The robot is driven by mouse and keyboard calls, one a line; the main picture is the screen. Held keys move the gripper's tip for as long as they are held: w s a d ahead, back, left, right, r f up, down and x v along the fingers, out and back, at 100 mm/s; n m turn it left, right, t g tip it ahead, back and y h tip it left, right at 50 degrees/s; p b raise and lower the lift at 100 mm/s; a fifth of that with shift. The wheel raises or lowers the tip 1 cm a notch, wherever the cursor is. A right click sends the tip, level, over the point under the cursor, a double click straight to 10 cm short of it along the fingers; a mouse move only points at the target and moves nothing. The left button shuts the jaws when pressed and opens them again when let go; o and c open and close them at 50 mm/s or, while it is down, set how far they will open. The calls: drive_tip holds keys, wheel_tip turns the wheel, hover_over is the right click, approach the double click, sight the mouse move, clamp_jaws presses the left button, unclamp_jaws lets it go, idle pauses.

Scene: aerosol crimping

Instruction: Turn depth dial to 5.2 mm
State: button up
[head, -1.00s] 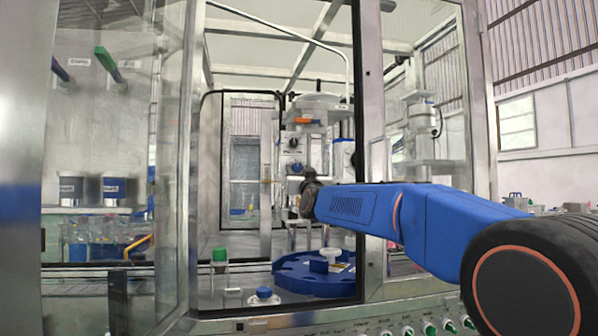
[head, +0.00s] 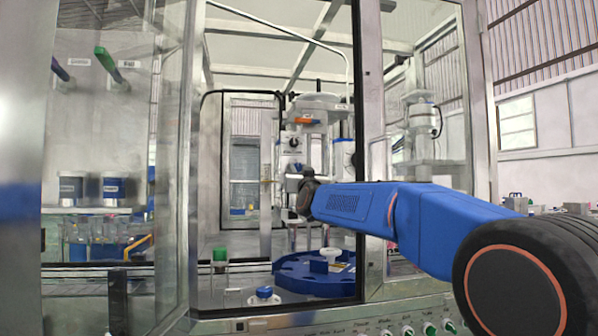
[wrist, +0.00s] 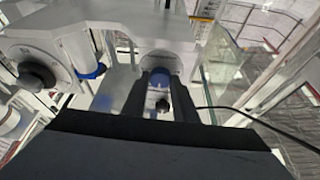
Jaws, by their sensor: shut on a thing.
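The crimping machine (head: 312,101) stands inside the glazed cabinet, with a pale head and an orange part near its top. My gripper (wrist: 167,88) reaches in to the machine's front. Another white dial with a black knob (wrist: 36,76) is to the left. In the head view, my wrist hides the gripped part.
A blue rotary table (head: 290,284) with a white part (head: 330,254) lies below my arm. A green-capped item (head: 219,254) and a blue-capped item (head: 264,292) stand to its left. The cabinet's door frame (head: 359,150) is close beside my arm. A black cable (wrist: 240,112) runs right of the fingers.

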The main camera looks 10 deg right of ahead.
drive_tip(key=m+h, duration=0.1)
drive_tip(key=m, duration=0.2)
drive_tip(key=m+h, duration=0.2)
drive_tip(key=m, duration=0.1)
drive_tip(key=shift+a+g, duration=0.2)
drive_tip(key=shift+g, duration=0.2)
drive_tip(key=shift+m+g+h, duration=0.3)
drive_tip(key=shift+m+h, duration=0.3)
drive_tip(key=shift+m, duration=0.75)
drive_tip(key=shift+m+g+h, duration=0.3)
drive_tip(key=shift+m+h, duration=0.3)
drive_tip(key=shift+m, duration=0.75)
drive_tip(key=o, duration=1.1)
drive_tip(key=shift+r, duration=0.1)
drive_tip(key=v, duration=1.7)
drive_tip(key=shift+s+a, duration=0.1)
drive_tip(key=shift+s, duration=0.1)
